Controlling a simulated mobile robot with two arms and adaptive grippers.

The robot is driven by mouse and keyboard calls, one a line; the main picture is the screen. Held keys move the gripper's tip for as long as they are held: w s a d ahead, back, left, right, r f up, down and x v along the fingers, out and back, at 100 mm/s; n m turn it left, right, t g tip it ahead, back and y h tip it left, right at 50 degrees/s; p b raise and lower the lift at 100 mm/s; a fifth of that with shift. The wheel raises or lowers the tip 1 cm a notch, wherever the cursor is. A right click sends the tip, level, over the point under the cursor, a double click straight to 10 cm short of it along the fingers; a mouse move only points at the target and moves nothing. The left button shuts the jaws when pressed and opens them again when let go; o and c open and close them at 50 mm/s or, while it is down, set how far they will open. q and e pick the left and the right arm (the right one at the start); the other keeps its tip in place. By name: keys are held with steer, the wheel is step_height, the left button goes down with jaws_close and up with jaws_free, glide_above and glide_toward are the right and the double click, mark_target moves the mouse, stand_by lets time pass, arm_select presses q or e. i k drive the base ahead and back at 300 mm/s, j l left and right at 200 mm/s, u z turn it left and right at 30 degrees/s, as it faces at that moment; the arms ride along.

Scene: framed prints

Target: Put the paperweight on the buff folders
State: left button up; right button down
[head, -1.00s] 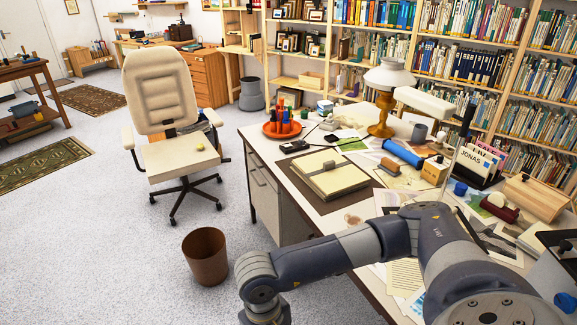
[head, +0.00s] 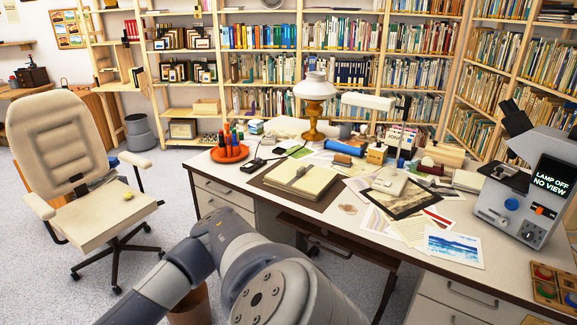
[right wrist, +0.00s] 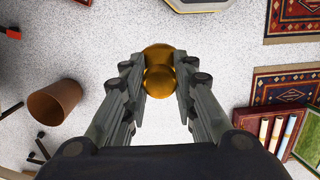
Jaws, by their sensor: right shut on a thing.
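The paperweight (right wrist: 158,74), a rounded brass-coloured knob, is between the fingers of my right gripper (right wrist: 160,84) in the right wrist view. The gripper is shut on it, and the floor shows behind it, so it is held clear of the desk. The buff folders (head: 312,186) lie as a flat cream stack with a clip on top, on a dark desk pad. In the head view a grey arm link of mine fills the lower middle, and no gripper shows. My left gripper is in neither current view.
An orange tray of pens (head: 230,152), a black device (head: 253,166) and a brass lamp (head: 314,90) stand near the folders. Papers and prints (head: 454,247) cover the desk's right part. A grey viewer (head: 520,205) stands at far right. A chair (head: 75,170) is left of the desk.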

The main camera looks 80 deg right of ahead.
mark_target(311, 179)
steer(key=i+l+z, duration=0.1)
steer(key=i+z, duration=0.15)
steer(key=z, duration=0.15)
steer(key=i+z, duration=0.6)
steer(key=z, duration=0.15)
steer(key=i+j+z, duration=0.15)
steer(key=z, duration=0.25)
steer(key=i+l+z, duration=0.2)
steer(key=i+z, duration=0.55)
steer(key=i, duration=0.15)
steer(key=i+z, duration=0.4)
steer(key=i, duration=0.3)
